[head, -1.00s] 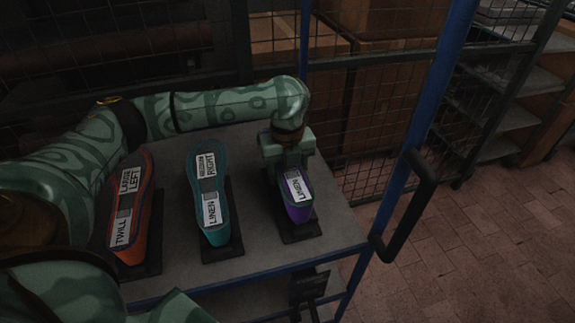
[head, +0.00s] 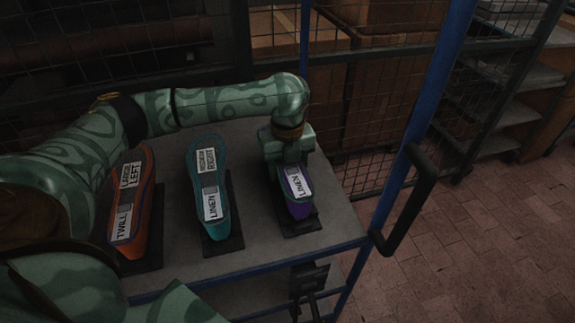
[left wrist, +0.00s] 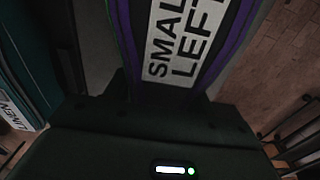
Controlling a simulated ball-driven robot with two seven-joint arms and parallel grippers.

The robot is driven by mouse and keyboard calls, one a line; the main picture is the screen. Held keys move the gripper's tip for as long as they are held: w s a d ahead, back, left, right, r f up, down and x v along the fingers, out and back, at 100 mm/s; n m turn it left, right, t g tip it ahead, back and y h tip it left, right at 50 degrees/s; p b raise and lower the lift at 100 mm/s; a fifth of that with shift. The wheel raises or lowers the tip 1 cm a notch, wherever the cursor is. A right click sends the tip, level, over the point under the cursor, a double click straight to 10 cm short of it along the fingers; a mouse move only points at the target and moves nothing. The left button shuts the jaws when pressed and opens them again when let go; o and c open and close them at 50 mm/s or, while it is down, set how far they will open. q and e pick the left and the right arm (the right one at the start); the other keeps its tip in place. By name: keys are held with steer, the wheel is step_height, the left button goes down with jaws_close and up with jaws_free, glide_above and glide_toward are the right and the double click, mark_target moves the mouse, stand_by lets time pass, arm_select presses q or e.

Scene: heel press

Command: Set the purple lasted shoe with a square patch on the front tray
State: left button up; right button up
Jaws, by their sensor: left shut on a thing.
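The purple shoe (head: 297,207) with a white LINEN label sits on a dark pad at the right end of the table, its toe towards the front. My left gripper (head: 289,166) is over its rear half, shut on it, and hides that part. In the left wrist view the purple shoe (left wrist: 231,48) fills the upper middle, with a SMALL LEFT label. Its patch is hidden or too small to tell. I cannot make out a front tray. My right gripper is not in view.
A teal shoe (head: 210,225) and an orange shoe (head: 126,245) stand on dark pads to the left. A blue post (head: 425,110) and a black handle (head: 424,195) stand at the right. A dark bracket (head: 310,277) shows below the table's front edge (head: 265,260). Wire mesh stands behind.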

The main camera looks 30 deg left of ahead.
arm_select(q)
steer(key=shift+f, duration=0.3)
steer(key=o, duration=1.6)
steer(key=shift+f, duration=0.1)
steer(key=shift+o, duration=0.2)
step_height(320, 180, up, 16)
steer(key=p, duration=0.6)
